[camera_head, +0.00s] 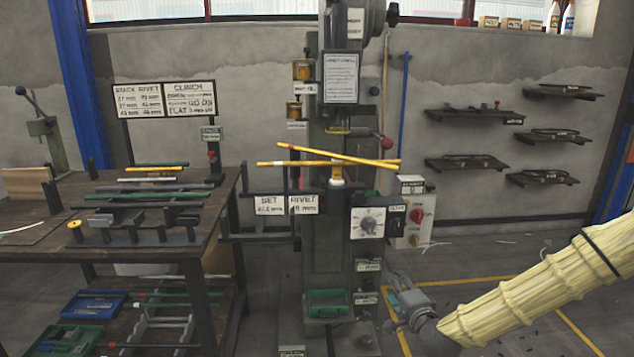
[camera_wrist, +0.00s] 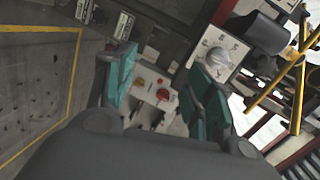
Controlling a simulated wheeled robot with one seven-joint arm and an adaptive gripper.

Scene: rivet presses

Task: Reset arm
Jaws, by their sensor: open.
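My gripper (camera_head: 403,300) hangs low at the right of the rivet press (camera_head: 328,225) in the head view, at the end of my cream-sleeved arm. In the wrist view its two teal fingers stand apart with nothing between them (camera_wrist: 163,78). Two yellow bars (camera_head: 335,160) lie crossed at the press's anvil, one with a red mark. They also show at the right of the wrist view (camera_wrist: 297,95), clear of my fingers.
A dark table (camera_head: 225,205) with several bars on a rack stands left, with bins (camera_head: 95,305) on its lower shelf. Wall shelves (camera_head: 465,163) hold dark parts at the right. The floor right of the press is mostly clear, with yellow lines.

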